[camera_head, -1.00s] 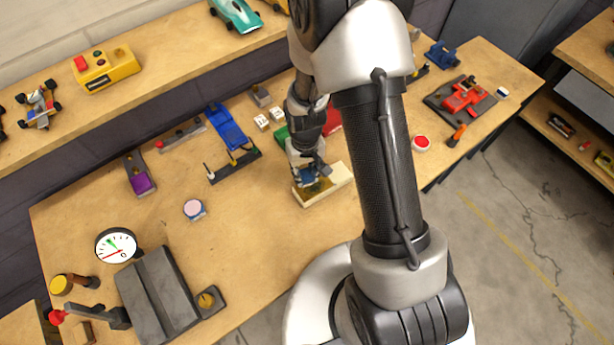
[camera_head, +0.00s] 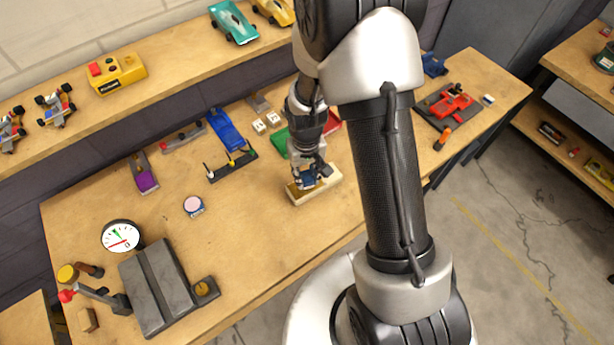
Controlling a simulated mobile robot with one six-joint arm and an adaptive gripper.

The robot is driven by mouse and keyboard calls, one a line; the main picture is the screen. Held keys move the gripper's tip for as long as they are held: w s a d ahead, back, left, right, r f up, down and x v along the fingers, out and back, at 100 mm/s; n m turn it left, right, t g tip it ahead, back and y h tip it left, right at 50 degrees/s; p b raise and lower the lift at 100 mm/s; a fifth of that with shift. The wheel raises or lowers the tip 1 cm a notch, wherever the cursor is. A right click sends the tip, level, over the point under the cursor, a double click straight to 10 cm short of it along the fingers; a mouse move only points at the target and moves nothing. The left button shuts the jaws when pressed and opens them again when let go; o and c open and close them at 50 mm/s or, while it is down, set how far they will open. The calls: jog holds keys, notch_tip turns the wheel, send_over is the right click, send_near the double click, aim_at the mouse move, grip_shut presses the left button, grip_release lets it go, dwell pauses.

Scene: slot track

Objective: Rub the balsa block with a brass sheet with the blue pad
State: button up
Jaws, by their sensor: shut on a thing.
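The balsa block (camera_head: 327,185) is a pale, long block lying on the workbench near its front edge. The brass sheet (camera_head: 293,191) shows as a golden patch on the left part of its top. My gripper (camera_head: 310,174) points down over the block and is shut on the blue pad (camera_head: 307,183). The pad is at the block's top, by the brass sheet; my fingers partly hide it. I cannot tell for sure whether it touches the surface.
A blue car (camera_head: 226,130) on a black stand and a purple-ended tool (camera_head: 146,180) lie behind left. A pink-topped round tin (camera_head: 193,206) stands left of the block. A dial gauge (camera_head: 121,236) and grey ramp-like block (camera_head: 160,285) are further left. Bench between is clear.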

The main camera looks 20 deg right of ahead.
jog(key=shift+r+p, duration=0.75)
jog(key=shift+r, duration=0.6)
jog(key=shift+w+f, duration=0.1)
